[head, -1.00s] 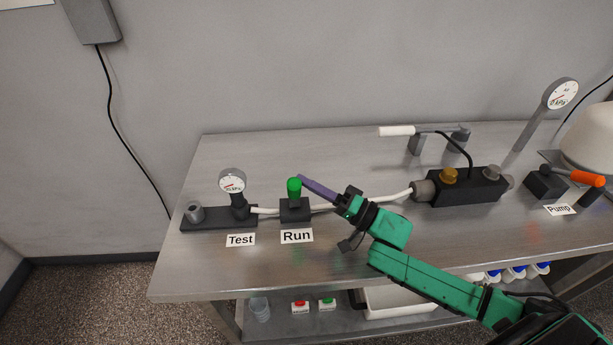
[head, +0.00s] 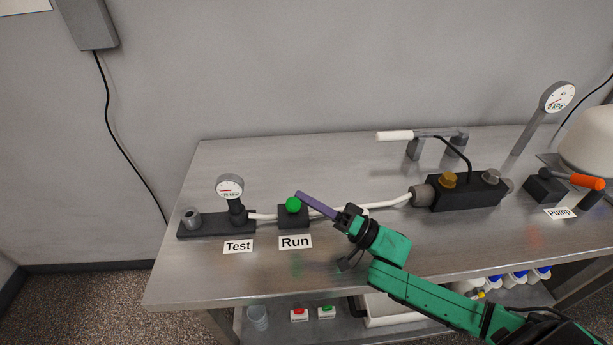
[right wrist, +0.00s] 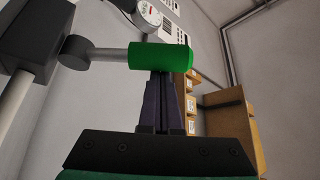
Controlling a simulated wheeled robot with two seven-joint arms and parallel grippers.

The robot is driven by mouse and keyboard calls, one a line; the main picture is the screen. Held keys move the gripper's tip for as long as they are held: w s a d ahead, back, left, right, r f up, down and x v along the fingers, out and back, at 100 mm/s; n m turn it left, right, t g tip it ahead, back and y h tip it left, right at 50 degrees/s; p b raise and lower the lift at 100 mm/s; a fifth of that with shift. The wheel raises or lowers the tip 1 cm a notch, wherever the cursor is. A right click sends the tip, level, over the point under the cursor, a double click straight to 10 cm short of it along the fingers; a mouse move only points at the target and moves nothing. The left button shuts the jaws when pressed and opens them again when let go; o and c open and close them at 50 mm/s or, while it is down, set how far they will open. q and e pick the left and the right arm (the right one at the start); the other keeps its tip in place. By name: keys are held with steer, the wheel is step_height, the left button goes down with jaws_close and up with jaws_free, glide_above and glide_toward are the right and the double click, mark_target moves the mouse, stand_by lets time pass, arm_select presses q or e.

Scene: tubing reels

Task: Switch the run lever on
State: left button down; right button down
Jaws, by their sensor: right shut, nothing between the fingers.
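The run lever has a green grip (head: 293,205) on a black base (head: 293,217) behind the "Run" label (head: 295,242). In the head view the grip now looks like a round end facing me, low against its base. In the right wrist view the green grip (right wrist: 160,57) lies level at the end of a grey rod (right wrist: 107,55). My right gripper (head: 299,196) is shut and empty, its purple fingers beside the grip's upper right. In the right wrist view the fingertips (right wrist: 161,76) are right at the grip, apparently touching it. My left gripper is not in view.
A gauge (head: 230,187) on the test block (head: 215,228) stands left of the lever. A white tube (head: 385,204) runs right to a black valve block (head: 467,192). The orange pump lever (head: 586,181) is at far right. The table front is clear.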

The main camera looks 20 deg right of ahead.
steer(key=s+d, duration=1)
steer(key=d, duration=0.1)
steer(key=shift+f, duration=0.45)
steer(key=shift+s+f, duration=0.1)
